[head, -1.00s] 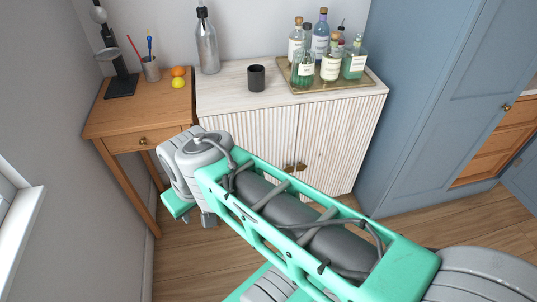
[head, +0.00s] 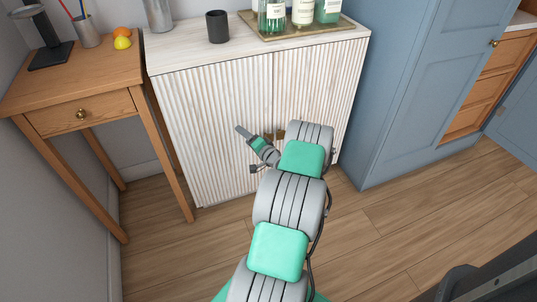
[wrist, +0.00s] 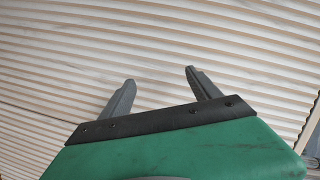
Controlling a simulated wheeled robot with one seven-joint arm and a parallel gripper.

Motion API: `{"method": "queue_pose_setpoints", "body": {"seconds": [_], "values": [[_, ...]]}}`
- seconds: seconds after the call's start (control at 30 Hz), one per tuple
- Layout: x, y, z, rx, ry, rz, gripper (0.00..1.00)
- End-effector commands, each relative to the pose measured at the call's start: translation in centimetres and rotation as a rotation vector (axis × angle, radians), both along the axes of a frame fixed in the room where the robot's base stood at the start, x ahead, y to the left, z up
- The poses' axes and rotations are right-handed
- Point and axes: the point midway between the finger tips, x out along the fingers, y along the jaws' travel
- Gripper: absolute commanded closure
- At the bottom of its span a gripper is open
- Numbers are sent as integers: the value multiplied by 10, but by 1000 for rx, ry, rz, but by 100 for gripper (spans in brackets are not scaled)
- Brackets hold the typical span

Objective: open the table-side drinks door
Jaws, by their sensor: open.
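The drinks cabinet is whitewashed wood with two ribbed doors. The table-side door (head: 205,135) is the left one, beside the wooden table, and it looks closed. Small brass handles (head: 280,134) sit near the seam between the doors, partly hidden behind my arm. My gripper (head: 248,150) is in front of the table-side door, left of the handles. In the wrist view my gripper (wrist: 160,77) has its two fingers apart with nothing between them, facing the ribbed door surface (wrist: 150,40). No handle shows in the wrist view. I cannot tell whether the fingers touch the door.
A dark cup (head: 217,27) and a tray of bottles (head: 300,28) stand on the cabinet top. The wooden side table (head: 85,75) stands close on the left. A tall blue cupboard (head: 400,100) flanks the right. Wooden floor (head: 400,220) is open in front.

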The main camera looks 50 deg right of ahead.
Motion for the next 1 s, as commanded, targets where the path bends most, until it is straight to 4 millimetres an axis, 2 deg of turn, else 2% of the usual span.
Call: {"method": "queue_pose_setpoints", "body": {"seconds": [0.03, 0.13, 0.23, 0.33, 0.6, 0.7, 1.0], "values": [[-31, -25, -42, 51, -63, -98, 28], [-75, -55, -69, 105, -162, -235, 28], [-93, -66, -77, 126, -206, -291, 28], [-86, -73, -76, 126, -211, -297, 28], [-41, -97, -77, 126, -208, -294, 28], [-32, -103, -76, 126, -207, -296, 28], [-29, -105, -75, 128, -208, -297, 29]]}}
